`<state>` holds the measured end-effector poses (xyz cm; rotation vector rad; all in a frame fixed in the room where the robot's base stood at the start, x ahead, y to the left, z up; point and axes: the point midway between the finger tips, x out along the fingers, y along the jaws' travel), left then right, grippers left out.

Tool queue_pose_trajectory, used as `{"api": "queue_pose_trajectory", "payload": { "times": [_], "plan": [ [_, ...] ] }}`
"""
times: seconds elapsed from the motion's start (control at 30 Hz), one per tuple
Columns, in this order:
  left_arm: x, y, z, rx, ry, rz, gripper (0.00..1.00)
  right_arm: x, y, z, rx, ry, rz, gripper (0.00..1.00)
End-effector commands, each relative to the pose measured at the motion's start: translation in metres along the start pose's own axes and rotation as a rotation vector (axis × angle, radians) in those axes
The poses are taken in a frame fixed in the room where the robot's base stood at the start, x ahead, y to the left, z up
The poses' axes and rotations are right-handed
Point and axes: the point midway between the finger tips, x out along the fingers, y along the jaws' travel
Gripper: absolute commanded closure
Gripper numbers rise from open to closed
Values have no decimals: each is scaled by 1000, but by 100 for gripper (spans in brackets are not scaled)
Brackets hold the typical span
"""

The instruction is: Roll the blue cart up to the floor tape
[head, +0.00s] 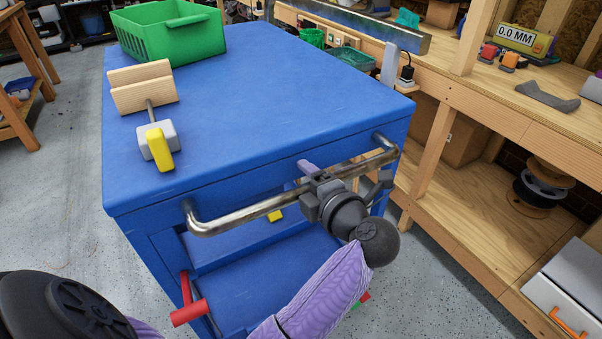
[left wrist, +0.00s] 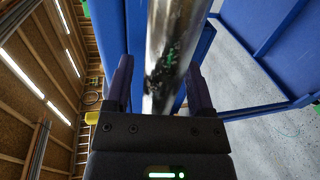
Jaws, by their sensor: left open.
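The blue cart (head: 270,75) fills the middle of the head view, with a flat top and an open lower shelf. Its shiny metal push handle (head: 240,217) runs along the near side; the handle also shows in the left wrist view (left wrist: 170,50). My left gripper (head: 312,176) is at the right half of this handle. In the left wrist view its two dark fingers (left wrist: 155,85) stand apart on either side of the bar, with gaps visible. My right gripper is not in view. I see no floor tape in either view.
On the cart top are a green basket (head: 168,32), wooden blocks (head: 142,87) and a grey-and-yellow tool (head: 158,145). A wooden workbench (head: 500,95) stands close on the right. Speckled floor (head: 60,190) is open on the left.

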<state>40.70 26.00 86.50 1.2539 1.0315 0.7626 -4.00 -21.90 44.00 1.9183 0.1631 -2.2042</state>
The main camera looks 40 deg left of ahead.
Motion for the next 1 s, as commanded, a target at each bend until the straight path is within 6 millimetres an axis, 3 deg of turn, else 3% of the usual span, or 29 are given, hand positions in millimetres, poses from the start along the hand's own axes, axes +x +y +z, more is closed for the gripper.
{"api": "queue_pose_trajectory", "payload": {
  "times": [0.23, 0.57, 1.0],
  "plan": [
    [0, 1, 0, 0, 0, 1, 30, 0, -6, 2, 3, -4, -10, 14],
    [0, 0, 0, 0, 0, 1, 98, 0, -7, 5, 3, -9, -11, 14],
    [0, 0, 0, 1, 1, 0, 100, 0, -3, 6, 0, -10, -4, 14]
  ]
}}
